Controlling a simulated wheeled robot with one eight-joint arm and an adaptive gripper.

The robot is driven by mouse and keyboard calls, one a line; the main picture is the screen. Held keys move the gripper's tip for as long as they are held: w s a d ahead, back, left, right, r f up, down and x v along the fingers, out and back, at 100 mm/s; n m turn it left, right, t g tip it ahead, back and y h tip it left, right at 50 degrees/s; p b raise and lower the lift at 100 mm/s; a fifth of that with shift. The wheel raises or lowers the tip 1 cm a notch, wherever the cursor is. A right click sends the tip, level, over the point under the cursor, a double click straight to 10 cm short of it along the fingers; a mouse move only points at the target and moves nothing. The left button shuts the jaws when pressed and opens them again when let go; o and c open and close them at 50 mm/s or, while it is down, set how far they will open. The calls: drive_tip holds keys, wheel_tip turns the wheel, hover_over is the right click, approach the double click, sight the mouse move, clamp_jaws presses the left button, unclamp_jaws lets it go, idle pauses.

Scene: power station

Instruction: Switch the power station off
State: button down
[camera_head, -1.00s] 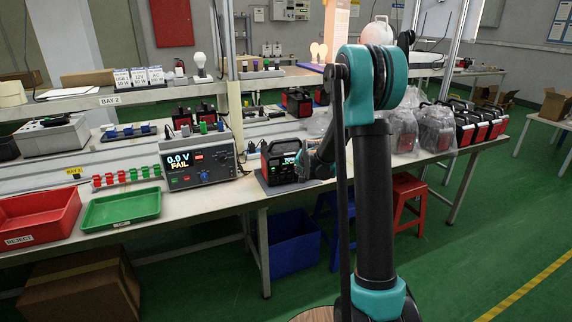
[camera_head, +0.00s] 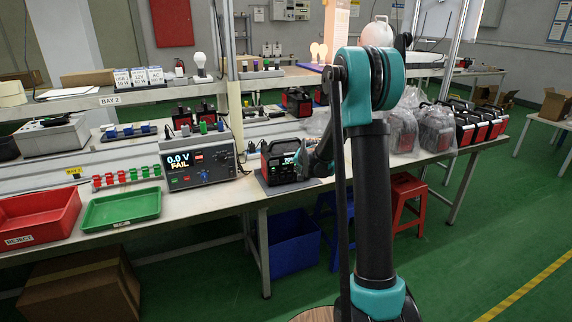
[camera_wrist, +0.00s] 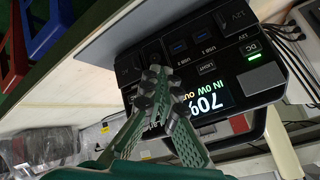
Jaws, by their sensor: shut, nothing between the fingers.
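The power station (camera_head: 276,174) is a black box with red corners and a lit screen, on the bench beside the grey tester. In the wrist view its front panel (camera_wrist: 207,63) appears turned over. Its screen (camera_wrist: 206,104) is lit and reads 70% and IN 0W. A DC button (camera_wrist: 254,57) has a green light next to it. A LIGHT button (camera_wrist: 207,69) and USB ports are also there. My gripper (camera_wrist: 152,82) is shut and empty, its tips in front of the panel beside the screen, covering part of it. Contact cannot be told.
The tester (camera_head: 200,160) reads 0.0 V FAIL, left of the power station. Red (camera_head: 40,218) and green (camera_head: 120,209) trays lie further left. Bagged units (camera_head: 437,130) stand on the right of the bench. Cables run beside the station in the wrist view.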

drive_tip(key=shift+w, duration=0.15)
idle(0.4)
drive_tip(key=shift+s+d, duration=0.15)
drive_tip(key=shift+s, duration=0.65)
drive_tip(key=shift+s, duration=0.1)
drive_tip(key=shift+s+d, duration=0.25)
drive_tip(key=shift+s, duration=0.7)
drive_tip(key=shift+s+d, duration=0.25)
drive_tip(key=shift+s, duration=0.65)
drive_tip(key=shift+s+d, duration=0.25)
drive_tip(key=shift+s, duration=0.7)
drive_tip(key=shift+s, duration=0.1)
drive_tip(key=s+d+f+n+g, duration=0.1)
drive_tip(key=s+n+g, duration=0.1)
drive_tip(key=s, duration=1.7)
drive_tip(key=s+d+f+n+g+h, duration=0.1)
drive_tip(key=s+d+n+g, duration=0.1)
drive_tip(key=s, duration=1.7)
drive_tip(key=shift+d+f+n+g, duration=0.2)
drive_tip(key=shift+f+n+g, duration=0.15)
drive_tip(key=shift+n, duration=0.55)
